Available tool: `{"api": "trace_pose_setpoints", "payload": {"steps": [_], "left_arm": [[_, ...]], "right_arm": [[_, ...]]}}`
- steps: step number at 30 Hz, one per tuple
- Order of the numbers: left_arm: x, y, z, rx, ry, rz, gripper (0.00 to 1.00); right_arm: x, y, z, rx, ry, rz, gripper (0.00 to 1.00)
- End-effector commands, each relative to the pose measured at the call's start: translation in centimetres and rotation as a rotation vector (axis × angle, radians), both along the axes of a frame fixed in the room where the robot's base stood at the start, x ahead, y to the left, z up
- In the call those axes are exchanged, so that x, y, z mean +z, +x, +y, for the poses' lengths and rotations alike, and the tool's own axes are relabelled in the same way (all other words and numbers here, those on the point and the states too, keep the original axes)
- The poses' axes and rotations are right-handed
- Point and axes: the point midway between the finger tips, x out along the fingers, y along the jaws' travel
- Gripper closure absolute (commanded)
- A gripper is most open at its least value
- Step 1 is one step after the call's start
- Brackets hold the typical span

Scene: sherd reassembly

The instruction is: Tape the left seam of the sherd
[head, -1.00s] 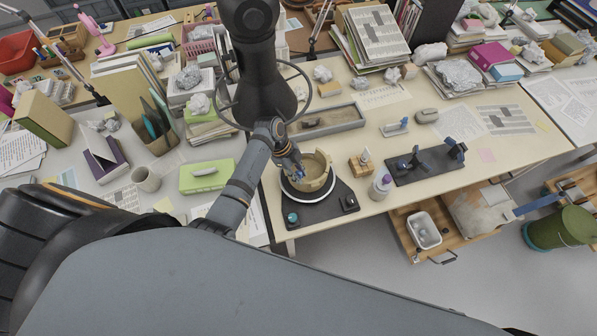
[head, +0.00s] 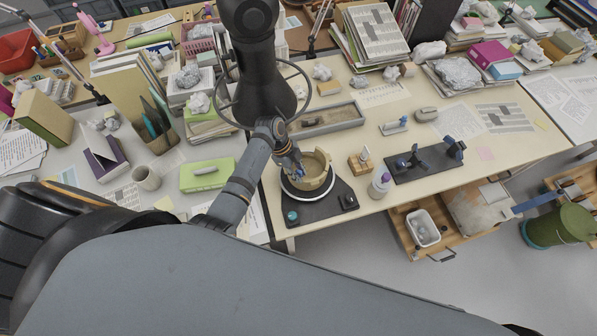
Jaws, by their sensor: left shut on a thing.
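A tan broken bowl (head: 316,172) stands on a round turntable with a white rim (head: 306,198), on a dark mat (head: 322,210). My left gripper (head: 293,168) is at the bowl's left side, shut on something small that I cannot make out. The gripper hides that part of the bowl, so the left seam and any tape on it cannot be seen clearly. A loose sherd cannot be told apart from the bowl at this size. My right gripper is not in view.
A wooden block holder (head: 359,162) and a white bottle with a purple cap (head: 380,186) stand right of the mat. A dark board with blue clamps (head: 426,163) lies farther right. A grey tray (head: 328,121) is behind. Free tabletop lies at the right.

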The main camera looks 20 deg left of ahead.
Motion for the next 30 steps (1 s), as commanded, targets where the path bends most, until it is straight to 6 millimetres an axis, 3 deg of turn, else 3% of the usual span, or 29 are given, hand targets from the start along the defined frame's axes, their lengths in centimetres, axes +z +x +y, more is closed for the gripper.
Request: {"api": "trace_pose_setpoints", "payload": {"steps": [30], "left_arm": [[-1.2, 0.1, 0.1, 0.000, 0.000, -0.001, 0.89]], "right_arm": [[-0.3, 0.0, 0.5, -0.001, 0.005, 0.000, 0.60]]}}
